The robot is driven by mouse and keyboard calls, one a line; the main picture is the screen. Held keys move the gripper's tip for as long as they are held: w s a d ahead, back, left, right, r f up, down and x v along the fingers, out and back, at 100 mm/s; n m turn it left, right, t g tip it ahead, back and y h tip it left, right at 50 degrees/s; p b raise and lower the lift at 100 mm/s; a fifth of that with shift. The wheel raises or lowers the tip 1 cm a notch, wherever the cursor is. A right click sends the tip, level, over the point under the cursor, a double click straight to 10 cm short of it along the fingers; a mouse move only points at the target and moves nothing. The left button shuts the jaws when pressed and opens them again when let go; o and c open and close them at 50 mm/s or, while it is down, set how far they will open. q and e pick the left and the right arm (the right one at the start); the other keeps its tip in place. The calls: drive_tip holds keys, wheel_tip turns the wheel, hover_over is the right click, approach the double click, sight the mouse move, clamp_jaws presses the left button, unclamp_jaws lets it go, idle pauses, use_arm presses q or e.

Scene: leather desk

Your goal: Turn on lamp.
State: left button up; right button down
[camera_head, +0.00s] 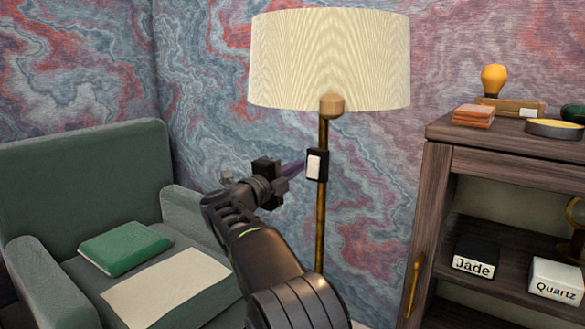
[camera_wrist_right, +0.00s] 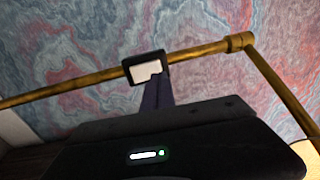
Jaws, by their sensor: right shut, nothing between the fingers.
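The floor lamp has a cream drum shade (camera_head: 330,55) on a thin brass pole (camera_head: 321,225), which crosses the wrist view (camera_wrist_right: 80,88). The shade shows no clear glow in the head view. A black switch box with a white rocker (camera_head: 314,166) sits on the pole below the shade; it also shows in the wrist view (camera_wrist_right: 146,70). My right gripper (camera_head: 293,169) is shut and empty, just left of the switch. In the wrist view its dark fingers (camera_wrist_right: 157,92) reach up to the switch's lower edge; I cannot tell whether they touch. My left gripper is out of view.
A green armchair (camera_head: 85,185) with a green book (camera_head: 125,247) and a pale sheet (camera_head: 165,287) stands at left. A dark wooden cabinet (camera_head: 500,145) stands right of the pole, with a bulb ornament (camera_head: 494,79), coasters (camera_head: 473,115) and a dish (camera_head: 554,129) on top. A patterned wall is behind.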

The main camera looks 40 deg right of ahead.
drive_tip(key=r+p+v, duration=0.1)
drive_tip(key=r+v, duration=0.1)
drive_tip(key=v, duration=0.7)
drive_tip(key=shift+a, duration=0.2)
drive_tip(key=shift+a, duration=0.1)
